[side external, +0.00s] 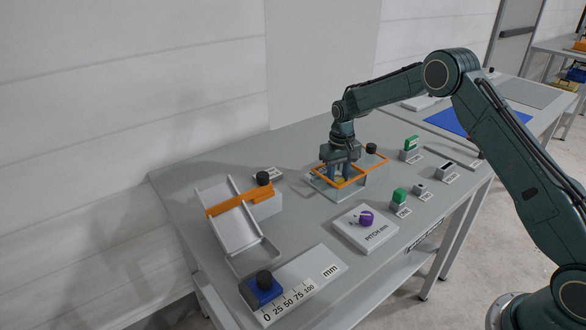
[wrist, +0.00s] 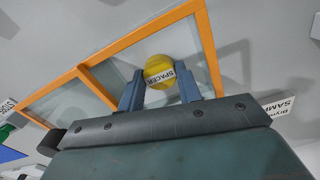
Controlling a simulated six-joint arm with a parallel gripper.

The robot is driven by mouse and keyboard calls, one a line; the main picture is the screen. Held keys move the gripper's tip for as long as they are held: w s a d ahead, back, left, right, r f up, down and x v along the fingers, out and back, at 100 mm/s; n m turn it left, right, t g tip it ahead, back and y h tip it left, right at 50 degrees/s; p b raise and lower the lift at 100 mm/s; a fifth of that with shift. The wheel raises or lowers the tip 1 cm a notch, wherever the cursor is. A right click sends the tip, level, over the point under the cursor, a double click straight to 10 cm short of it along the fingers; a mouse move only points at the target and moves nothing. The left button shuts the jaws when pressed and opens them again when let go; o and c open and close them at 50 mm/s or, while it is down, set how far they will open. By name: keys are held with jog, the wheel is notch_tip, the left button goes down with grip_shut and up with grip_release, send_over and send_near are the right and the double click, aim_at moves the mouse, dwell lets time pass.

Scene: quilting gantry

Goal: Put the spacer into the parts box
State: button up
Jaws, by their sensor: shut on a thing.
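The spacer (wrist: 158,66) is a yellow round piece labelled SPACER, seen between my fingertips in the wrist view. My gripper (wrist: 159,76) is shut on it. In the side view my gripper (side external: 342,174) points down inside an orange-rimmed frame, and a little yellow (side external: 340,181) shows at its tips. The orange frame (side external: 376,164) has a crossbar and sits over a grey, clear-walled box (side external: 350,192). I cannot read a parts box label, and the fingers partly hide the spacer's height above the box floor.
A black knob (side external: 371,148) stands at the frame's far corner. To the left is a grey chute (side external: 228,218) with an orange bar. Small green-topped blocks (side external: 400,196) line the right.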

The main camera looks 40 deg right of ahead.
aim_at(338, 178)
jog(key=o, duration=0.7)
jog(key=shift+c, duration=0.2)
jog(key=shift+r, duration=0.15)
notch_tip(338, 178, up, 12)
dwell(0.6)
